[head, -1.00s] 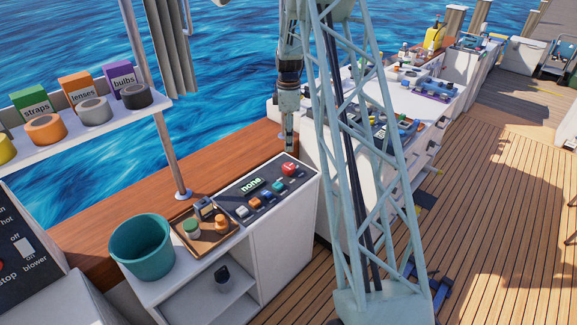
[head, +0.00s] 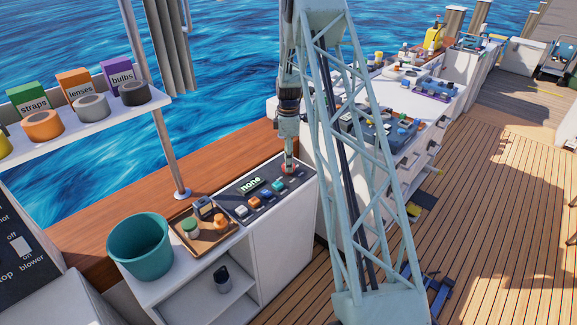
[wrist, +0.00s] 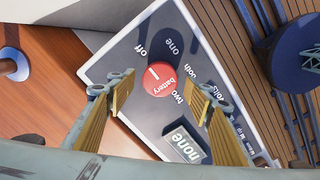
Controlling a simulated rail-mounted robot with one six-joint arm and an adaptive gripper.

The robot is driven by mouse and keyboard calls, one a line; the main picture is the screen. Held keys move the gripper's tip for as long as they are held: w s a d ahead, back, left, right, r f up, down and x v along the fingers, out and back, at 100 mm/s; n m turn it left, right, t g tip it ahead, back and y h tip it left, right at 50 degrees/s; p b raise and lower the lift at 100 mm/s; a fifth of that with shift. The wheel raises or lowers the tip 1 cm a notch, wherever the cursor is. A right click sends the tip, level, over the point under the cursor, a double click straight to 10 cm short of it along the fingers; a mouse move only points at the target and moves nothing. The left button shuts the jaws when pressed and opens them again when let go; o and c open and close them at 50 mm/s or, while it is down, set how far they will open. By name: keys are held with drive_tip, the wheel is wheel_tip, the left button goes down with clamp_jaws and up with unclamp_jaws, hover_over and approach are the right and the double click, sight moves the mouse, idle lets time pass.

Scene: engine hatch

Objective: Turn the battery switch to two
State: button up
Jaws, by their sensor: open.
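The battery switch (wrist: 158,80) is a round red knob with a short white mark on a dark panel (wrist: 215,110). Around it are the labels off, one, both and two; the mark appears to point toward off. A small display (wrist: 184,143) beside it reads "none"; it also shows in the head view (head: 251,185). My gripper (wrist: 161,88) is open, its two fingers apart on either side of the knob in the wrist view. In the head view my gripper (head: 289,164) hangs over the knob and mostly hides it. Whether the fingers touch it, I cannot tell.
A row of small coloured switches (head: 254,202) lies on the same panel. A brown tray (head: 190,240) of parts and a teal bucket (head: 140,246) stand to its left. A metal pole (head: 168,150) rises behind the tray.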

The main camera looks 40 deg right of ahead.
drive_tip(key=shift+f, duration=1.1)
drive_tip(key=shift+c, duration=0.2)
drive_tip(key=c, duration=0.8)
